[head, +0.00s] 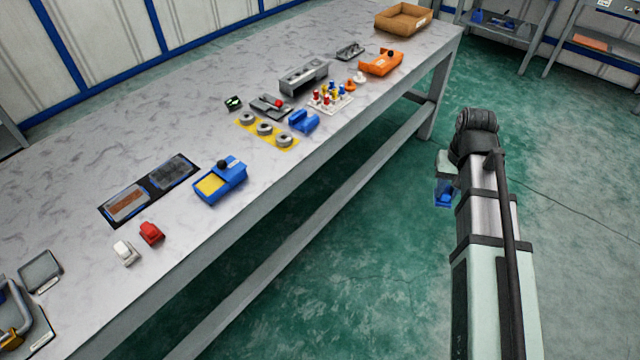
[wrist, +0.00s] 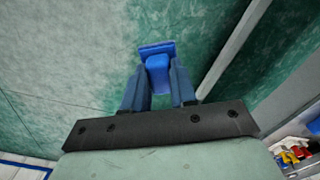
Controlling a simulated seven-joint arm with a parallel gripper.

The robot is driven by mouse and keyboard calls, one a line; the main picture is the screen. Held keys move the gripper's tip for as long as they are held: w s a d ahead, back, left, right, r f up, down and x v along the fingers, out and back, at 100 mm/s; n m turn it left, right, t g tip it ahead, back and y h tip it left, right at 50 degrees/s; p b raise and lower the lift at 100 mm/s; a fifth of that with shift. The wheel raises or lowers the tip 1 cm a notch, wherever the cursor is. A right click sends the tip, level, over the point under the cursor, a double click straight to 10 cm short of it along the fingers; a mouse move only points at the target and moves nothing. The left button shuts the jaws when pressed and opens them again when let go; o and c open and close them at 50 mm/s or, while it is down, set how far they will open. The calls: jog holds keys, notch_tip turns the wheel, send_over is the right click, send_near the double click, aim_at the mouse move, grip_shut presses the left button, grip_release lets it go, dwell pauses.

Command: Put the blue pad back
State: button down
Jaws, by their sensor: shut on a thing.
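My gripper (wrist: 158,88) is shut on the blue pad (wrist: 157,62), a small blue block with a flat, wider end plate. In the wrist view both fingers press on its sides and the plate sticks out past the fingertips. In the head view the gripper (head: 445,188) hangs over the floor, right of the workbench and well clear of it, with blue at its lower end. A red pad (head: 151,233) and a white pad (head: 125,252) stand side by side near the front edge of the workbench (head: 150,285).
A blue box with a yellow top (head: 220,184), a dark two-panel mat (head: 150,188), a yellow strip with grey rings (head: 265,130) and a blue cradle (head: 303,121) lie on the bench. An orange device (head: 380,62) stands farther back. Bare bench surrounds the red and white pads.

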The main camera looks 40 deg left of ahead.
jog(key=s+a+r+n, duration=0.3)
jog(key=s+a+n, duration=0.3)
jog(key=s+a, duration=1.85)
jog(key=s+a+r+n, duration=0.2)
jog(key=s+a+n, duration=0.4)
jog(key=s+a, duration=1.9)
jog(key=shift+w+a+f, duration=0.5)
jog(key=shift+w+f, duration=0.05)
jog(key=shift+f, duration=0.95)
jog(key=shift+w+a+f, duration=0.45)
jog(key=shift+w+f, duration=0.1)
jog(key=shift+f, duration=1)
jog(key=shift+w+a+f, duration=0.5)
jog(key=shift+w+f, duration=0.05)
jog(key=shift+f, duration=0.95)
jog(key=shift+f, duration=0.2)
jog(key=c, duration=0.9)
grip_release()
notch_tip(320, 180, up, 12)
jog(key=shift+r, duration=0.2)
